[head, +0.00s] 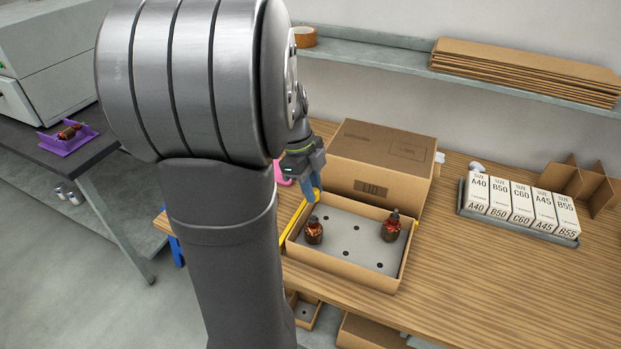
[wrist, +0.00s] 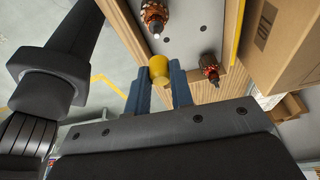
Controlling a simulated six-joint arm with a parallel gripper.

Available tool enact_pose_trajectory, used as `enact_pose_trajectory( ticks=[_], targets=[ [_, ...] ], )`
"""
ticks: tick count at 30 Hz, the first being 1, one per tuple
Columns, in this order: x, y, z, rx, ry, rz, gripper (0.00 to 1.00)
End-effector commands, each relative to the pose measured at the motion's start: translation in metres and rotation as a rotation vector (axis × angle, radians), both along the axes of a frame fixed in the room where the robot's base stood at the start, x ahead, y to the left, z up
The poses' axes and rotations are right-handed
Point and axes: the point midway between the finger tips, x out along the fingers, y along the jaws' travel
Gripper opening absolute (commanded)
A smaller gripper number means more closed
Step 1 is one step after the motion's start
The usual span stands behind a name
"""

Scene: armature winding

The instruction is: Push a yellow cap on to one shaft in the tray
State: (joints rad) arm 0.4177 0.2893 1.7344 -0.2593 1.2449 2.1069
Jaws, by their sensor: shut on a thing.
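The cardboard tray (head: 345,279) sits on the wooden bench and has a grey insert with dark holes. Two copper-wound armatures stand in it: one at the left (head: 314,232) and one at the far right (head: 391,227). The wrist view shows both, one at the top (wrist: 155,14) and one to the right (wrist: 209,66), each with a bare shaft end. My gripper (head: 316,192) is above the tray's far-left corner. In the wrist view its blue fingers (wrist: 160,80) are shut on a yellow cap (wrist: 159,68), apart from both shafts.
A closed cardboard box (head: 380,160) stands right behind the tray. A rack of white labelled boxes (head: 520,212) and a cardboard divider (head: 578,186) are to the right. A shelf (head: 400,62) runs above. Bench between tray and rack is clear.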

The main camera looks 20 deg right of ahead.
Motion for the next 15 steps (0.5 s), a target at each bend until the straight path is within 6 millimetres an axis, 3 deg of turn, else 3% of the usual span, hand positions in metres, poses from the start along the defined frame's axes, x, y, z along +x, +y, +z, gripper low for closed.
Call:
enact_pose_trajectory(
  ticks=[15],
  targets=[
    [0.0,0.0,-0.044,0.002,0.003,0.003,0.0]
  ],
)
